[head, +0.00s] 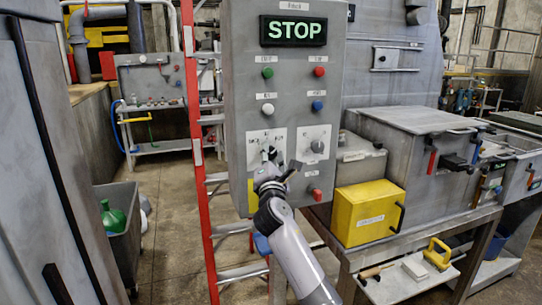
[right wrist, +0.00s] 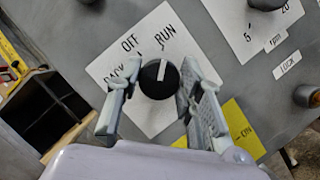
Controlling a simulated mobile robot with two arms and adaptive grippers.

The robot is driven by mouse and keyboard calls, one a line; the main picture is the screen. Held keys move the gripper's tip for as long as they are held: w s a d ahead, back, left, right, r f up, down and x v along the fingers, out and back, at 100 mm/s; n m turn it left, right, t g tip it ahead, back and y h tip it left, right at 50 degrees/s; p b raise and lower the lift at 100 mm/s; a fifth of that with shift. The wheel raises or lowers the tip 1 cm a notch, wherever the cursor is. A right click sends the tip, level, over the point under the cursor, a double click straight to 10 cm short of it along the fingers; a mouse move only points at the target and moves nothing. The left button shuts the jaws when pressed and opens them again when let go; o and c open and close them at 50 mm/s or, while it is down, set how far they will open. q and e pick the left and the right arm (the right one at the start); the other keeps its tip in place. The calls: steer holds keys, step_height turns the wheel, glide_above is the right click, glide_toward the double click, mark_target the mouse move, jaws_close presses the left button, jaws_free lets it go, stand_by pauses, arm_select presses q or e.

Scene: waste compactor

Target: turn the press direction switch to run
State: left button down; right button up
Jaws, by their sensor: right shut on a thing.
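The press direction switch is a round black knob (right wrist: 158,79) with a white pointer mark, on a white plate (right wrist: 118,65) labelled OFF and RUN, with a third label partly hidden by a finger. In the right wrist view its mark points up, roughly towards RUN. My right gripper (right wrist: 157,82) has one finger on each side of the knob and is closed on it. In the head view my right gripper (head: 277,170) is at the lower left of the grey control panel (head: 240,75), partly hiding the switch. My left gripper is not in view.
The panel has a lit STOP display (head: 293,30), several coloured buttons, and a second knob (head: 317,146) to the right of the switch. A red ladder (head: 195,110) stands left of the panel. A yellow box (head: 366,212) sits on the bench at right.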

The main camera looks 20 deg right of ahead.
steer(key=o, duration=1.1)
steer(key=shift+o, duration=0.2)
steer(key=shift+s, duration=0.1)
steer(key=v, duration=1.1)
steer(key=shift+s+f, duration=0.15)
steer(key=shift+s, duration=0.25)
steer(key=shift+a, duration=0.1)
